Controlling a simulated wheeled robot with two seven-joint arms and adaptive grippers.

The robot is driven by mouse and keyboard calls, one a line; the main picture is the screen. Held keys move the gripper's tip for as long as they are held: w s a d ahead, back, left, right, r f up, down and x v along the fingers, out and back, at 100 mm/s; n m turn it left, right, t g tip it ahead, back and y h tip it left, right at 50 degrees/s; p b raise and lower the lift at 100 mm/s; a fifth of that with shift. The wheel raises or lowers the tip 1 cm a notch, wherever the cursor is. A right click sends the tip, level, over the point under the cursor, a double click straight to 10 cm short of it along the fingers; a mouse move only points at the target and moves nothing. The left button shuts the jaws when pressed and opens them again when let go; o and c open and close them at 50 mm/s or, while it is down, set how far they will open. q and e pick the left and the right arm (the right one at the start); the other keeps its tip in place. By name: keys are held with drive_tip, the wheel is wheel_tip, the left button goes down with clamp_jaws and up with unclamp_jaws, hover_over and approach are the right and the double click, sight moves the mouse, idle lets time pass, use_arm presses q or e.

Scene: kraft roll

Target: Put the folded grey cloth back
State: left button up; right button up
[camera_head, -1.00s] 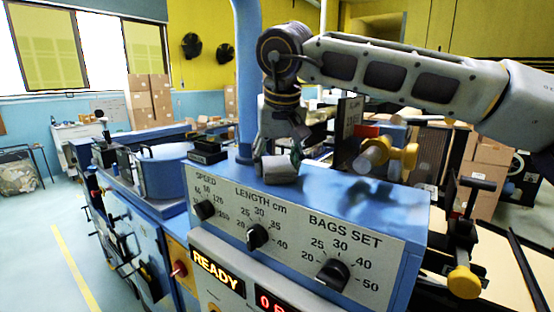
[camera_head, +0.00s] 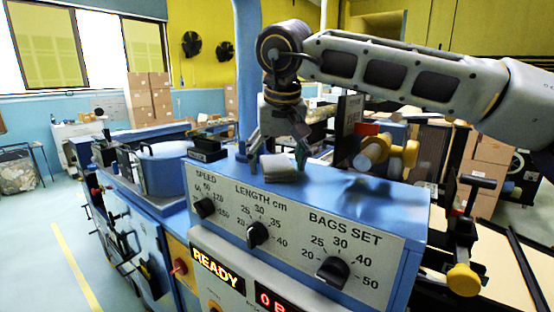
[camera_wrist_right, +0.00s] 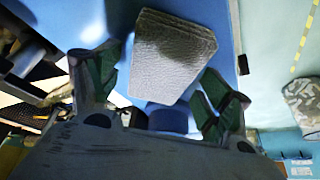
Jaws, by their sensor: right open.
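The folded grey cloth (camera_head: 267,168) lies on top of the blue control box (camera_head: 362,205), near its back left part. My right gripper (camera_head: 277,160) is above the cloth, with its fingers spread on either side of it. In the right wrist view the cloth (camera_wrist_right: 172,55) lies between and beyond the two open green-padded fingertips (camera_wrist_right: 158,85), with gaps on both sides. My left gripper is not in view.
The box front carries several black knobs (camera_head: 257,234) and a lit READY display (camera_head: 217,270). A small black block (camera_head: 207,149) sits left of the cloth. Yellow knobs (camera_head: 404,155) and a blue post (camera_head: 247,80) stand close by.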

drive_tip(key=b+v, duration=0.1)
drive_tip(key=v, duration=1.1)
